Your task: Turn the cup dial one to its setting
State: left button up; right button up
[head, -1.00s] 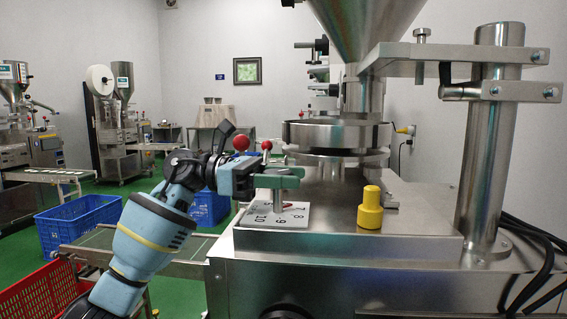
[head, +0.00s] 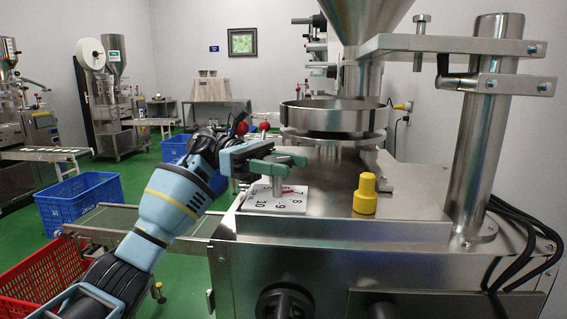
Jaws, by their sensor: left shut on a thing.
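The cup dial one is a white square plate (head: 262,206) with black numbers, lying on the machine top; 8, 9 and 10 can be read. A metal post (head: 279,185) with a red pointer (head: 288,191) stands at its middle. My left gripper (head: 282,161) reaches in from the left and is shut on the top of the post, above the plate. Its fingers hide the knob's top and part of the far numbers. My right gripper is not in view.
A yellow knob (head: 365,194) stands right of the dial. A thick steel column (head: 482,130) rises at the right, and a round metal pan (head: 331,117) sits behind. Blue crates (head: 80,205) and a red crate (head: 45,280) stand on the floor at left.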

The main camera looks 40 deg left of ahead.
aim_at(283, 159)
pick_arm(q)
jog(key=o, duration=0.8)
jog(key=shift+o, duration=0.8)
notch_tip(283, 159, up, 3)
jog(key=shift+r, duration=0.2)
jog(key=s+d+r+b, duration=0.1)
jog(key=s+d+b, duration=0.1)
jog(key=s+d, duration=0.6)
jog(key=s, duration=0.5)
jog(key=shift+s+r, duration=0.3)
jog(key=shift+s, duration=0.1)
jog(key=shift+d, duration=0.1)
